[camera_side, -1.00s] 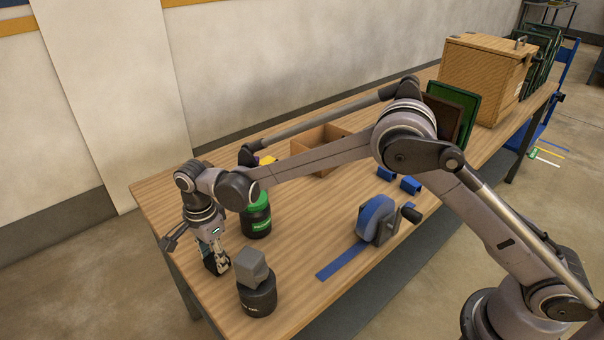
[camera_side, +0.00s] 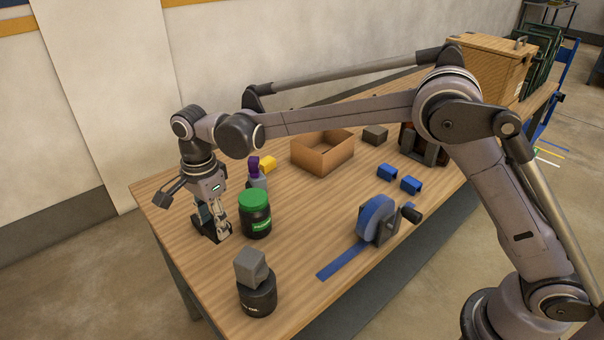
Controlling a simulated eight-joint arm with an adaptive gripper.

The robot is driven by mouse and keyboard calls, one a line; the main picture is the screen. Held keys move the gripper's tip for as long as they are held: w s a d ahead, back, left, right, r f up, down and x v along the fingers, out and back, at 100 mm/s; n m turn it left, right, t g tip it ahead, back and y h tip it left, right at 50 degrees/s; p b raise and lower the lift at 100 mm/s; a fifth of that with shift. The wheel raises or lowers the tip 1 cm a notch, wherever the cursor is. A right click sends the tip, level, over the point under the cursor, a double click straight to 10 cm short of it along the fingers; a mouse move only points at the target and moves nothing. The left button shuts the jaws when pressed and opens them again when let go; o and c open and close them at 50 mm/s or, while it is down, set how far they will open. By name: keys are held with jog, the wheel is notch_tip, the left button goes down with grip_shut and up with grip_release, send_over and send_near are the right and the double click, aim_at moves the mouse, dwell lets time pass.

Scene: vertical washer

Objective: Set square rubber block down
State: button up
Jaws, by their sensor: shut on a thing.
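My gripper (camera_side: 212,232) points down at the near left part of the table, left of a black jar with a green lid (camera_side: 254,215). Its fingers are shut on a small dark block (camera_side: 207,230), mostly hidden by the fingers, so its shape is hard to make out. I cannot tell whether the block touches the tabletop or hangs just above it. A grey cube-like block (camera_side: 250,267) rests on top of a second black jar (camera_side: 258,297), in front of the gripper and apart from it.
A blue tape dispenser (camera_side: 377,222) stands right of the jars. An open cardboard box (camera_side: 323,152), yellow block (camera_side: 268,164), purple-topped item (camera_side: 254,170), blue pieces (camera_side: 387,172) and dark grey block (camera_side: 375,135) lie further back. The wood between the tape and the green-lidded jar is clear.

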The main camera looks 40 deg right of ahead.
jog(key=s+d+m, duration=0.1)
jog(key=s+d, duration=0.5)
jog(key=d, duration=0.3)
jog(key=s+d+m, duration=0.1)
jog(key=s+d, duration=0.5)
jog(key=d, duration=0.3)
jog(key=shift+w+d+f, duration=0.1)
jog(key=shift+w+f, duration=0.05)
jog(key=shift+f, duration=2.35)
jog(key=shift+w+f, duration=0.1)
jog(key=shift+f, duration=2.35)
jog(key=shift+f, duration=0.1)
jog(key=o, duration=1.1)
jog(key=shift+o, duration=0.2)
